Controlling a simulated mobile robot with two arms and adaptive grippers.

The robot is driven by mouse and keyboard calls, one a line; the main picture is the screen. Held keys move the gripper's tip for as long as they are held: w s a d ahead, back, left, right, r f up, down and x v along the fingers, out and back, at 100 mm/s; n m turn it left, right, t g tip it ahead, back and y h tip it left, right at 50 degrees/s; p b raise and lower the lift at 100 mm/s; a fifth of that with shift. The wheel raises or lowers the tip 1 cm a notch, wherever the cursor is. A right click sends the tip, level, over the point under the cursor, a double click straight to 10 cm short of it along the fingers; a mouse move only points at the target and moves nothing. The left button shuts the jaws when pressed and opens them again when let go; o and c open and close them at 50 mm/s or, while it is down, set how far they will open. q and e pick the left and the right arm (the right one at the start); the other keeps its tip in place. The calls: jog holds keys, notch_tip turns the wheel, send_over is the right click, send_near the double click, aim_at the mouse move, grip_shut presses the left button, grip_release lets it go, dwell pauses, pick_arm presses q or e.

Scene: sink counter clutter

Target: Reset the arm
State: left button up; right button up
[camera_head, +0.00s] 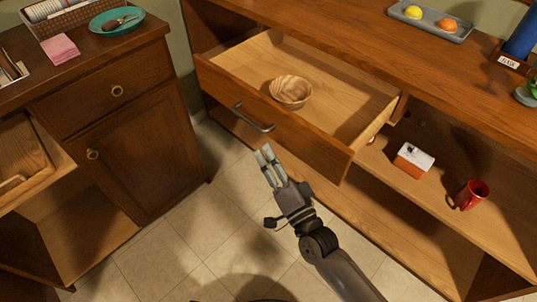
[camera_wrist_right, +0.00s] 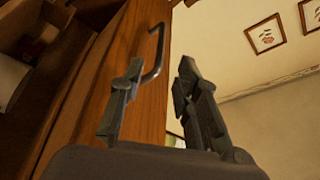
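My right gripper (camera_head: 264,153) is in front of the open drawer's front, below and right of its handle (camera_head: 254,118). In the right wrist view my right gripper (camera_wrist_right: 161,72) has its two fingers apart with nothing between them. The handle (camera_wrist_right: 157,48) shows just beyond the fingers there, and I see no finger closed on it. The drawer (camera_head: 330,100) is pulled out and holds a wooden bowl (camera_head: 291,91). My left gripper is in neither view.
A red mug (camera_head: 472,195) and an orange-and-white box (camera_head: 413,160) stand on the open shelf at right. A tray (camera_head: 432,24) with two fruits is on the counter. Another open drawer (camera_head: 30,165) juts out at left. Floor (camera_head: 190,245) shows between the cabinets.

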jog(key=s+d+f+n+g+h+p, duration=0.2)
jog(key=s+d+f+g+p, duration=0.15)
jog(key=f, duration=0.55)
jog(key=s+d+f+n+g+h+p, duration=0.1)
jog(key=s+d+f+g+h+p, duration=0.2)
jog(key=f, duration=0.7)
jog(key=s+d+f+n+g+h+p, duration=0.1)
jog(key=s+d+f+n+g+p, duration=0.2)
jog(key=f, duration=0.6)
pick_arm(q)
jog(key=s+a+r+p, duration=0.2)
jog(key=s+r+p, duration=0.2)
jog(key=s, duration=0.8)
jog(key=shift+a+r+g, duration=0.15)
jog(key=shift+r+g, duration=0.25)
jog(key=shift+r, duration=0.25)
pick_arm(e)
jog(key=s+d+f+n+g+h, duration=0.1)
jog(key=s+d+f, duration=0.3)
jog(key=s, duration=0.6)
jog(key=s+d+f+n+g+h, duration=0.1)
jog(key=s+d+f+g, duration=0.3)
jog(key=s, duration=0.7)
jog(key=s+d+f+g+h, duration=0.1)
jog(key=s+d+f, duration=0.3)
jog(key=s, duration=0.6)
jog(key=shift+s+d+n+g, duration=0.3)
jog(key=shift+n+g, duration=0.1)
jog(key=shift+g, duration=0.45)
